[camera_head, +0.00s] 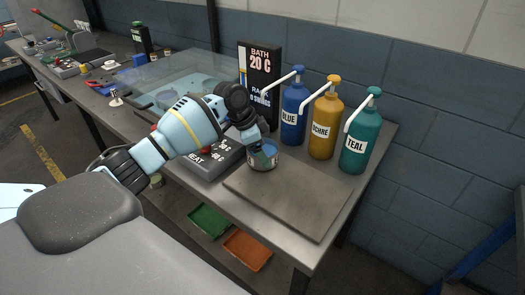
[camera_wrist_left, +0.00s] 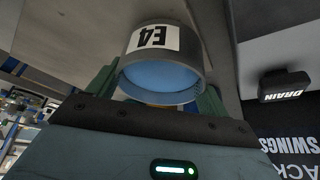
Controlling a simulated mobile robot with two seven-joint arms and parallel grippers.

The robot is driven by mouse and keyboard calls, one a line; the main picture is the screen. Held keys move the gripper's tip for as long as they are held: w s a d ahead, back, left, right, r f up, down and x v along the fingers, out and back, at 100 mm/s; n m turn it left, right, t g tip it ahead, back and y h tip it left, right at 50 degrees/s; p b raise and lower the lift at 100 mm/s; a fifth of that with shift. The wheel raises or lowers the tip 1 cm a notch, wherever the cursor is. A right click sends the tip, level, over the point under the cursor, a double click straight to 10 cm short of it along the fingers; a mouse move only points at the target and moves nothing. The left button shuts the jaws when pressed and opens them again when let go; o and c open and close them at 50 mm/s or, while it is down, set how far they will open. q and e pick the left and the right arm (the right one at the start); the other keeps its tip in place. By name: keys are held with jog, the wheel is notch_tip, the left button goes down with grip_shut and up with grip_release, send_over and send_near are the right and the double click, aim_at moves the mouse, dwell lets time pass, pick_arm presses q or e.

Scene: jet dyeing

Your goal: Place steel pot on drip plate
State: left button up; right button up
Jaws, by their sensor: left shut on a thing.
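The steel pot (camera_head: 263,161) is a small round grey vessel with blue showing at its top, at the back left edge of the drip plate. My left gripper (camera_head: 262,152) reaches it from above and is shut on it. In the left wrist view the pot (camera_wrist_left: 150,44) carries a white label reading E4, upside down, and shows a blue round face between the green fingers. The drip plate (camera_head: 290,205) is a flat, bare grey slab at the table's front right. I cannot tell whether the pot touches it. My right gripper is not in view.
Blue (camera_head: 292,112), ochre (camera_head: 323,125) and teal (camera_head: 359,140) pump bottles stand behind the plate. A black BATH 20 C sign (camera_head: 259,75) stands left of them. A grey HEAT box (camera_head: 213,158) is left of the pot. Green (camera_head: 209,221) and orange (camera_head: 247,250) trays lie below the table.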

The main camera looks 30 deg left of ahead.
pick_arm(q)
jog(key=shift+f, duration=0.3)
jog(key=shift+f, duration=0.2)
jog(key=o, duration=1.3)
jog(key=shift+r, duration=0.3)
jog(key=v, duration=1.1)
jog(key=shift+s+a+r+p, duration=0.2)
jog(key=shift+r+p, duration=0.05)
jog(key=shift+p, duration=0.05)
